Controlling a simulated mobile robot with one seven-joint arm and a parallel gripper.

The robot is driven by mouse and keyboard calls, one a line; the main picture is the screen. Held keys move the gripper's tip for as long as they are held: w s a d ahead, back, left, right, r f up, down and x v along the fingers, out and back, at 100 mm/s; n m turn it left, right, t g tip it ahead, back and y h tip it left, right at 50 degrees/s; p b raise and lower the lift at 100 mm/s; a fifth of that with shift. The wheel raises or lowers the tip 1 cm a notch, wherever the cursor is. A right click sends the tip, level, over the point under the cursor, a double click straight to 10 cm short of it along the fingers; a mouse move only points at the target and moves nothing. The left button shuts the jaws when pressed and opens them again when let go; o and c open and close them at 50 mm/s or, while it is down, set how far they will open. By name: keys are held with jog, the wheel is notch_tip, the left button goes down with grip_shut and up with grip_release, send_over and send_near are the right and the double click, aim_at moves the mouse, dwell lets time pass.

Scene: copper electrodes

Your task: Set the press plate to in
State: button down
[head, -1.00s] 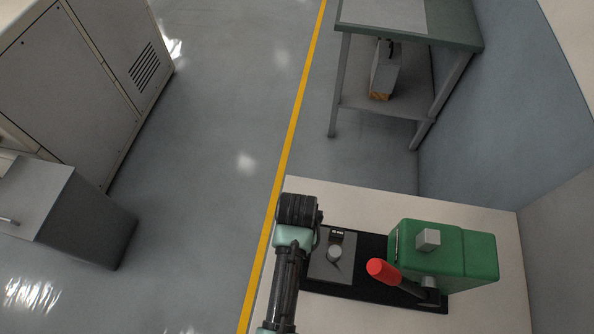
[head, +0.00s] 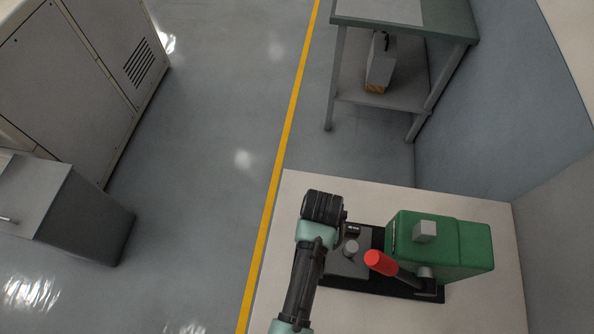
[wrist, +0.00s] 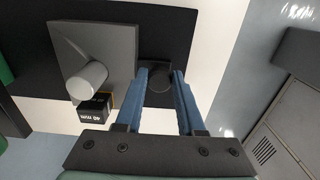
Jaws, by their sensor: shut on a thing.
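The press plate (head: 345,262) is a grey plate with a pale round knob, on a black base (head: 375,285) left of the green press body (head: 445,245). In the wrist view the plate (wrist: 107,45) with its knob is left of my gripper (wrist: 160,78). The blue fingers are closed around a dark round piece (wrist: 157,80), which looks like the plate's grip; its join to the plate is hard to see. In the head view my arm covers the fingers and the plate's left side. The plate sits close to the green body.
A red-tipped lever (head: 380,263) stands at the front of the green press, right of the plate. A small black label (wrist: 95,112) is beside the plate. The pale table (head: 470,310) is otherwise clear. A green-topped bench (head: 460,22) stands behind.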

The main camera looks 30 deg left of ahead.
aim_at(335, 251)
jog(key=d, duration=0.1)
jog(key=w+d, duration=0.1)
jog(key=d, duration=0.3)
jog(key=shift+w+d, duration=0.1)
jog(key=shift+w, duration=0.3)
jog(key=c, duration=0.5)
grip_release()
jog(key=shift+s, duration=0.1)
jog(key=shift+r, duration=0.1)
